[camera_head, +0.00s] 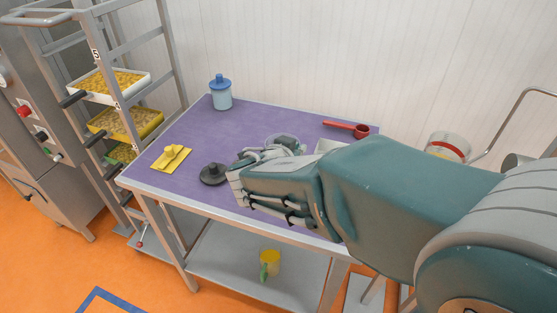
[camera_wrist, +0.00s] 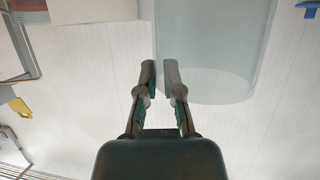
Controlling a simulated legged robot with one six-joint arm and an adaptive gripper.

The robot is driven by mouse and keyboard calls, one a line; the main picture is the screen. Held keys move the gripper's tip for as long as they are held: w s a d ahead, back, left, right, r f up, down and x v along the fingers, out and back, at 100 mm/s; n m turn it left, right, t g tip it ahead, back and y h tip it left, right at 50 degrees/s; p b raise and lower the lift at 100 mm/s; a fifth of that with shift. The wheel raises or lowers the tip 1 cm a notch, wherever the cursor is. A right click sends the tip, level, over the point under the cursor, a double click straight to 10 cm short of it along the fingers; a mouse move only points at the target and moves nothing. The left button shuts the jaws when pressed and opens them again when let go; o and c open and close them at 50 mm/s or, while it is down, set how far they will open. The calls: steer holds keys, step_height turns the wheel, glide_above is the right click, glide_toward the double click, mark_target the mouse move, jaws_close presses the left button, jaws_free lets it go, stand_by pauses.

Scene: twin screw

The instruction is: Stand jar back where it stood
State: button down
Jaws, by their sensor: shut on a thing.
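A clear, see-through jar (camera_wrist: 215,70) fills the upper right of the wrist view. My gripper (camera_wrist: 160,72) is nearly closed there, with the jar's near wall between its two fingers. In the head view a clear round rim (camera_head: 270,136) shows just behind my gripper; most of it is hidden. A dark round lid with a knob (camera_head: 213,174) lies on the purple table beside my gripper. A second jar, pale blue with a blue lid (camera_head: 221,92), stands upright at the back. Whether the held jar touches the table cannot be told.
A yellow pad with a small yellow item (camera_head: 172,157) lies at the table's left. A red scoop (camera_head: 347,128) lies at the back right. A rack with filled trays (camera_head: 125,122) stands at the left. Purple tabletop (camera_head: 175,122) is bare between the blue-lidded jar and yellow pad.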

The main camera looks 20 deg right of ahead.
steer(key=shift+w+a+f, duration=0.15)
steer(key=shift+w+f, duration=1.2)
steer(key=shift+f, duration=0.35)
steer(key=shift+w+a+f, duration=0.2)
steer(key=shift+w+f, duration=1.1)
steer(key=shift+f, duration=0.45)
steer(key=shift+w+a+f, duration=0.15)
steer(key=shift+w+f, duration=1.2)
steer(key=shift+f, duration=0.35)
steer(key=shift+f, duration=0.1)
steer(key=c, duration=0.8)
jaws_free()
